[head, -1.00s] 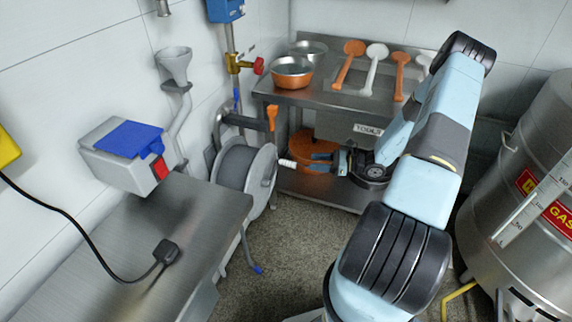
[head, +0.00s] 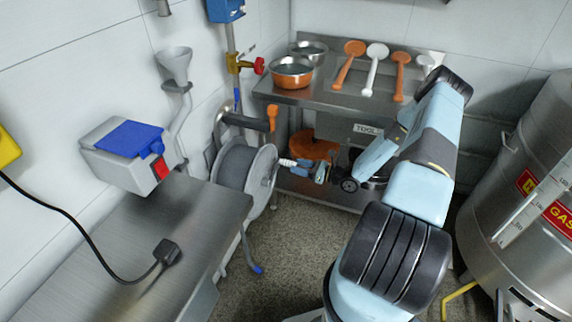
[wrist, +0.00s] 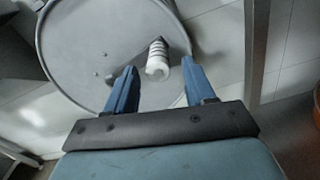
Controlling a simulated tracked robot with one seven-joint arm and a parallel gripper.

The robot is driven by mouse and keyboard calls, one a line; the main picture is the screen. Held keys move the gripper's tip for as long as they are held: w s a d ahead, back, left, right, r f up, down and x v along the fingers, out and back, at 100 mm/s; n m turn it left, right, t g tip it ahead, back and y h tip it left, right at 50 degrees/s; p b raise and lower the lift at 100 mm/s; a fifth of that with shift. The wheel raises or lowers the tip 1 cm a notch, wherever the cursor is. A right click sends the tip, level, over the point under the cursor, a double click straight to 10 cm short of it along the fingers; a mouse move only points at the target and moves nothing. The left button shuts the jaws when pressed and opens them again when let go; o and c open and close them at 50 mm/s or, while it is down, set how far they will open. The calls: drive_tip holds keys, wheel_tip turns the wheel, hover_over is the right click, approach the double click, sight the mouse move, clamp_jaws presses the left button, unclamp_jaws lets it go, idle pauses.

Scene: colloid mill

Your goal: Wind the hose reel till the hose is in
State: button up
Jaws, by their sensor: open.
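The hose reel (head: 243,172) is a grey drum mounted at the wall beside the steel bench. A white ribbed crank handle (head: 286,162) sticks out from its side disc. A blue hose end (head: 258,269) hangs down below the reel near the floor. My gripper (head: 308,170) is just right of the handle. In the wrist view the grey disc (wrist: 95,50) fills the upper part, and the white handle (wrist: 158,62) points at the gap between the open blue jaws (wrist: 157,85). The handle's tip is at or just beyond the fingertips; I cannot tell contact.
A steel bench (head: 200,215) with a grey box (head: 130,165) stands left. A steel table (head: 320,100) with bowls and ladles is behind my gripper, an orange tub (head: 314,145) below it. A steel vessel (head: 530,200) stands right. The floor between is clear.

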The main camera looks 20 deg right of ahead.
sight(280, 161)
drive_tip(key=shift+x, duration=2.8)
clamp_jaws()
drive_tip(key=shift+d, duration=0.1)
